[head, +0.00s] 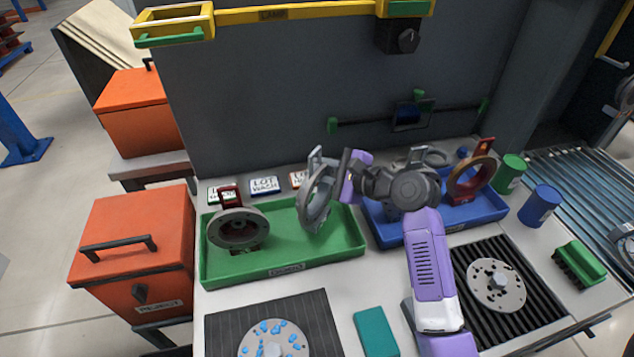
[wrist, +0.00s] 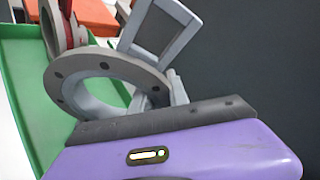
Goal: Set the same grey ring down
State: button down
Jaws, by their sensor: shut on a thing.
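The grey ring (head: 316,200) is a flanged ring with bolt holes and a square grey frame-like tab. My gripper (head: 345,178) is shut on it at its right side in the head view. The ring stands steeply tilted over the right part of the green tray (head: 285,262); I cannot tell whether its lower edge touches the tray. In the wrist view the ring (wrist: 78,90) and its tab (wrist: 160,32) lie just beyond the dark gripper pad (wrist: 150,122).
A blue tray (head: 455,222) at right holds a bronze ring with a red base (head: 472,180) and another grey ring partly behind my arm. Labels (head: 264,186) line the green tray's back edge. The tray's middle floor is bare. A dark wall stands close behind.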

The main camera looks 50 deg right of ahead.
notch_tip(320, 180, down, 4)
jog(key=shift+f, duration=0.1)
dwell(0.4)
jog(key=c, duration=1.3)
grip_release()
jog(key=shift+f, duration=0.15)
